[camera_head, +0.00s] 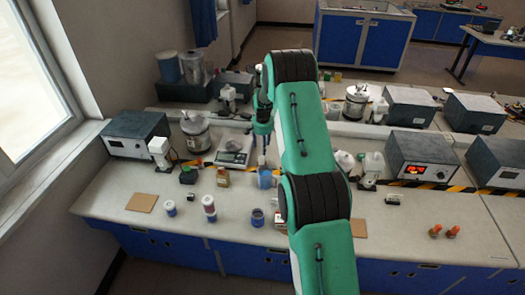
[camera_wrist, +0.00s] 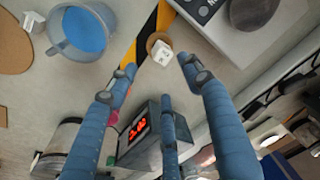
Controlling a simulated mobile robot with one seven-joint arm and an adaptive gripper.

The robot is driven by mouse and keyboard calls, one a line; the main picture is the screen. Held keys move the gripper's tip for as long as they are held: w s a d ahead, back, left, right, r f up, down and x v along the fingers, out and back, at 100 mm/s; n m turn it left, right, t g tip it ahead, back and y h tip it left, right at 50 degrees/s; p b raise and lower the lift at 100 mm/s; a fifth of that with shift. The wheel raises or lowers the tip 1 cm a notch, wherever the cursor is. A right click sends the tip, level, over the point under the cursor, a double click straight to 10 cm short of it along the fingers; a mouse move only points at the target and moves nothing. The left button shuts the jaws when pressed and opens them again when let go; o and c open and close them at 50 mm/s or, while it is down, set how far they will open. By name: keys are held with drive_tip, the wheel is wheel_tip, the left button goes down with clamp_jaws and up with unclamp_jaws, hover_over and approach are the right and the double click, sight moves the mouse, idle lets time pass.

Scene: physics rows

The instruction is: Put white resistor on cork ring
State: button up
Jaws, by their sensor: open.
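In the wrist view, the white resistor (camera_wrist: 163,54), a small pale block with dark marks, overlaps a small tan cork ring (camera_wrist: 152,40) on the bench. It appears to lie on the ring, tilted towards one side. My gripper (camera_wrist: 158,68) is open, its blue fingers spread on either side of the block with gaps and nothing between them. In the head view, my gripper (camera_head: 263,148) points down over the bench near the scale; the resistor and ring cannot be made out there.
A blue beaker (camera_wrist: 82,30) stands close by, left of the block in the wrist view. A scale (camera_head: 234,152) is left of my gripper. A red-display box (camera_head: 423,157) stands on the right.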

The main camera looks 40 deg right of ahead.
drive_tip(key=shift+s+r, duration=0.1)
drive_tip(key=shift+r, duration=0.55)
drive_tip(key=shift+a+r, duration=0.1)
